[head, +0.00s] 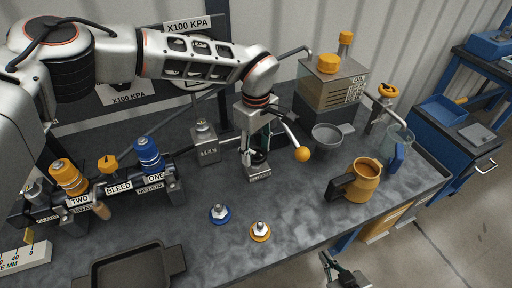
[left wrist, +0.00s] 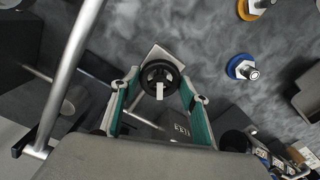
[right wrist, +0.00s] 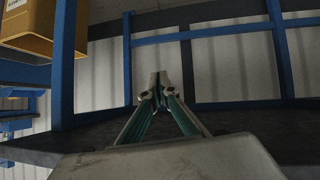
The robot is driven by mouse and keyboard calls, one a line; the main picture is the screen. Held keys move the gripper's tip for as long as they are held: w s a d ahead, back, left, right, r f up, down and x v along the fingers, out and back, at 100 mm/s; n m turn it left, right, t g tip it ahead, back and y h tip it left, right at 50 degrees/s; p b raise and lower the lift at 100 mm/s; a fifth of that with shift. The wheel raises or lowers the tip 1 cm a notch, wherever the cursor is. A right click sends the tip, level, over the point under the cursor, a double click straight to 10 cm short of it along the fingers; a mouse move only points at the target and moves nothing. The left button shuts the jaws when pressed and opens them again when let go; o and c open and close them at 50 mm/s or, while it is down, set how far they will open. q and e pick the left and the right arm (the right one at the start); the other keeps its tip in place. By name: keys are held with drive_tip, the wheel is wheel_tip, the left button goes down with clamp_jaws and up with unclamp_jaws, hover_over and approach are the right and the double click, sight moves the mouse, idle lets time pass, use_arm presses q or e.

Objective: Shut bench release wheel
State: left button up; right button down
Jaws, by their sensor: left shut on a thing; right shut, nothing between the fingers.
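The bench release wheel is a small black handwheel with a pale mark at its middle, between my left fingers in the left wrist view (left wrist: 160,74). In the head view the wheel (head: 258,157) is partly hidden by my gripper; it sits low on a small grey labelled block (head: 257,172). My left gripper (head: 262,148) reaches down from above, and its two green-sided fingers (left wrist: 160,88) are shut on the wheel from either side. My right gripper (head: 340,270) is off the bench's front edge at the bottom of the head view. Its fingertips (right wrist: 160,92) are together and empty.
A lever with an orange knob (head: 303,154) stands close right of my left gripper. A grey bowl (head: 327,136), orange jug (head: 366,181) and oil unit (head: 331,86) are further right. Blue and yellow couplers (head: 148,155) are left. Two hex fittings (head: 219,213) lie in front.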

sight(256, 153)
use_arm(q)
drive_tip(key=m+p, duration=0.1)
drive_tip(key=m, duration=0.5)
drive_tip(key=shift+r+m, duration=0.1)
drive_tip(key=shift+m, duration=0.3)
idle(0.4)
drive_tip(key=o, duration=1.1)
wheel_tip(256, 153, up, 12)
drive_tip(key=shift+f, duration=0.1)
